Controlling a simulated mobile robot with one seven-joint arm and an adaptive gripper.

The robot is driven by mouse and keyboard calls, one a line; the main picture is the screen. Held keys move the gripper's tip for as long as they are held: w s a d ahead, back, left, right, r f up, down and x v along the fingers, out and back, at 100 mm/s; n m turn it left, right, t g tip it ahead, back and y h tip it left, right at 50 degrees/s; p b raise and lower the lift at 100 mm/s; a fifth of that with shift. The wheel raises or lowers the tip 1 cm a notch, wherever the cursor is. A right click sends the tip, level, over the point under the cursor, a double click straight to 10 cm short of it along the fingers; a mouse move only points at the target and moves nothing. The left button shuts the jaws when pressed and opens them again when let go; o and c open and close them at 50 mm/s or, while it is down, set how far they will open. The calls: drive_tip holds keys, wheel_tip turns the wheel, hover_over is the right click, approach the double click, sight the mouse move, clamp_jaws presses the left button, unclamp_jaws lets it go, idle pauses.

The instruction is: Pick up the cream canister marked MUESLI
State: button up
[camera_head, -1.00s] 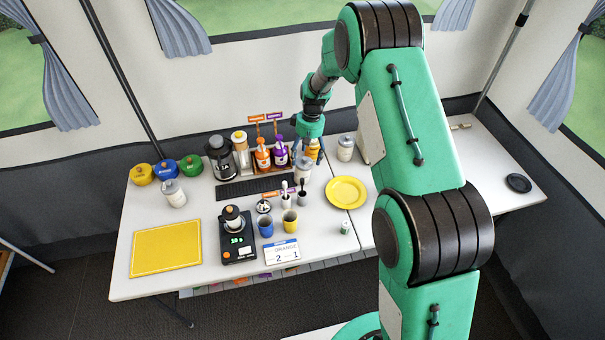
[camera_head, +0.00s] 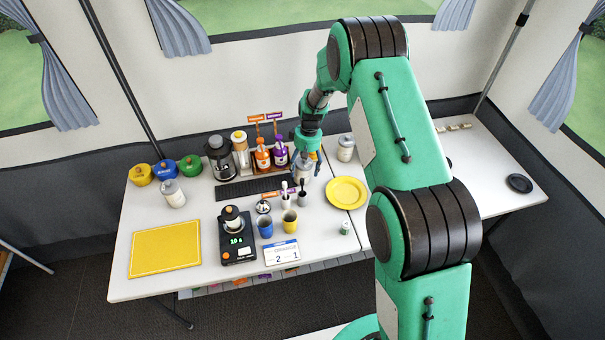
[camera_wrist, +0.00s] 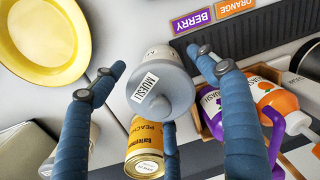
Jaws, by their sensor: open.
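The cream canister marked MUESLI (camera_head: 302,175) stands upright on the table, left of the yellow plate. In the wrist view its grey lid and MUESLI label (camera_wrist: 165,85) face the camera. My gripper (camera_head: 309,158) is above it in the head view and partly covers it. Nothing is held.
A yellow peach can (camera_wrist: 146,145) is close to the canister. A yellow plate (camera_head: 346,192) lies to its right. Orange and purple bottles (camera_wrist: 255,90) stand near one finger. Similar canisters (camera_head: 346,147) and (camera_head: 172,193) stand apart. A black scale (camera_head: 238,245) is front left.

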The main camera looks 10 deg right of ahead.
sight(302, 163)
drive_tip(key=shift+s+a+f+b, duration=0.1)
drive_tip(key=shift+a+f+b, duration=0.1)
drive_tip(key=shift+f, duration=0.9)
drive_tip(key=shift+a+f+b, duration=0.1)
drive_tip(key=shift+f+b, duration=0.05)
drive_tip(key=shift+f, duration=0.95)
drive_tip(key=c, duration=1.3)
drive_tip(key=shift+r, duration=0.1)
drive_tip(key=shift+r+p, duration=0.75)
drive_tip(key=shift+r, duration=4.2)
drive_tip(key=shift+c, duration=0.2)
